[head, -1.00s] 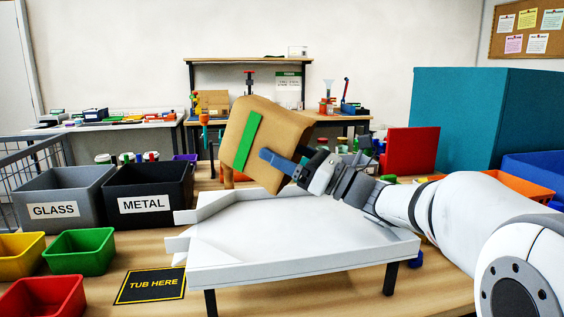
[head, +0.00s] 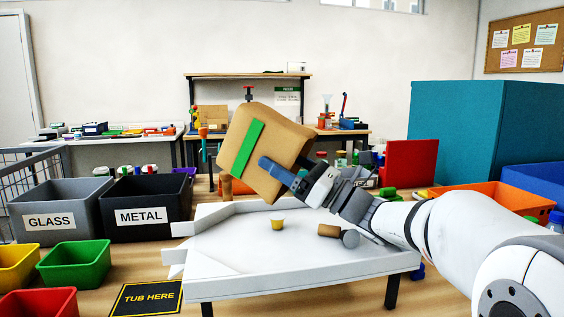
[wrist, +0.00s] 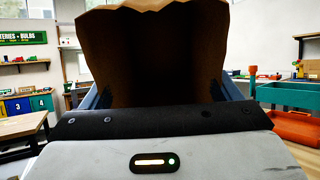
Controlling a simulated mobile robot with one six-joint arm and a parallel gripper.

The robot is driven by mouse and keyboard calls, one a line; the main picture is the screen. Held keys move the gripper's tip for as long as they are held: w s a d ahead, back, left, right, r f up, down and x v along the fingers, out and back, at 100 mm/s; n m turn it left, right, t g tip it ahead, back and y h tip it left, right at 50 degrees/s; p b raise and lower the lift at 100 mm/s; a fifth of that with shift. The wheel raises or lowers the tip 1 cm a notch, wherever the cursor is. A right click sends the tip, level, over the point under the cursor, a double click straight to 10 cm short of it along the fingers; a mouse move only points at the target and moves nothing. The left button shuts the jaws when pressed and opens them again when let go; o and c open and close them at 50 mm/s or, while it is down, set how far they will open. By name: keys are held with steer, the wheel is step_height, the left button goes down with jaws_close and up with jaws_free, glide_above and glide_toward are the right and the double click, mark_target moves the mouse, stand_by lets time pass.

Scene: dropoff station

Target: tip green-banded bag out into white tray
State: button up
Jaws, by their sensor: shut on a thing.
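The brown paper bag with a green band (head: 255,152) is tilted over the white tray (head: 240,265) in the head view. My gripper (head: 283,174) is shut on the bag, with a blue finger along its side. In the wrist view the bag's open mouth (wrist: 150,55) faces the camera, and its inside looks dark and empty as far as it shows. On the tray lie a small yellow cup (head: 278,224), a brown cylinder (head: 328,231) and a grey round piece (head: 350,239). Another brown piece (head: 226,184) stands behind the tray, partly hidden by the bag.
Grey GLASS (head: 50,222) and black METAL (head: 140,217) bins stand left of the tray. Green (head: 75,262), yellow (head: 15,265) and red (head: 40,303) tubs sit at the front left. A TUB HERE mat (head: 147,298) lies bare. An orange bin (head: 500,200) is at the right.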

mark_target(285, 122)
step_height(285, 122, up, 9)
steer(key=p, duration=0.7)
steer(key=shift+r+p, duration=0.15)
steer(key=shift+p, duration=0.2)
